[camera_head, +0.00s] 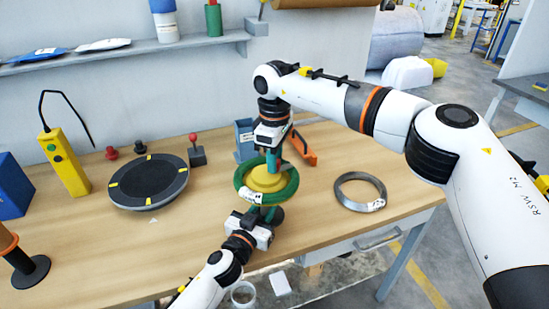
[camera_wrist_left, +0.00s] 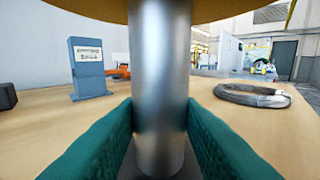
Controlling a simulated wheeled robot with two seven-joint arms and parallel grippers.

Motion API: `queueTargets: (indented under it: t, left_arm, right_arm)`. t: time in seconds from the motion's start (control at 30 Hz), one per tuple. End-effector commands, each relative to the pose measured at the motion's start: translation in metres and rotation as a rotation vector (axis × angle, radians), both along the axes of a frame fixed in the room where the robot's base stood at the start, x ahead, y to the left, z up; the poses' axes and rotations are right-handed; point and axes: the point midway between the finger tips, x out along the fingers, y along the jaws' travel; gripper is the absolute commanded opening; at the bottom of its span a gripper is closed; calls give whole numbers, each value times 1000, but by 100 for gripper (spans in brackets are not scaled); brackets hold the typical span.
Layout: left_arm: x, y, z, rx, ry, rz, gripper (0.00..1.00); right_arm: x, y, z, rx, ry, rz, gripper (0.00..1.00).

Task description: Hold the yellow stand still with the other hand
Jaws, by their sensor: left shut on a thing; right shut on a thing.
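The yellow stand (camera_head: 268,182) is on the wooden table with a green coil (camera_head: 290,187) around its yellow hub; a white label shows on the coil's near-left side. My left gripper (camera_head: 262,213) reaches in from the front, below the coil. In the left wrist view its teal fingers are on both sides of the stand's upright metal post (camera_wrist_left: 160,90), under the yellow disc (camera_wrist_left: 215,8). My right gripper (camera_head: 272,162) comes from above at the coil's far side, shut on what looks like the coil's rim. Its exact contact is partly hidden.
A grey coil (camera_head: 350,191) lies to the right. A black turntable (camera_head: 148,180), a red-knobbed lever box (camera_head: 196,152) and a yellow control box (camera_head: 66,165) are left.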

Motion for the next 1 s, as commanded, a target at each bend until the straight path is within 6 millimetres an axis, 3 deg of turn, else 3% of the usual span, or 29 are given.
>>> queueTargets:
  t: [0.7, 0.73, 0.8, 0.87, 1.0]
  left_arm:
    - [0, 1, -2, 2, 4, 2, 0]
    - [0, 1, -2, 2, 4, 2, 0]
    - [0, 1, -2, 2, 4, 2, 0]
    - [0, 1, -2, 2, 4, 2, 0]
    - [0, 1, -2, 2, 4, 2, 0]
  right_arm:
    - [1, -1, 1, -1, -3, -80, 1]
    - [1, -1, 1, -1, -3, -80, 27]
    - [1, -1, 1, -1, -2, -79, 38]
    - [1, -1, 0, -1, -2, -79, 46]
    - [0, -1, 0, 0, -1, -77, 46]
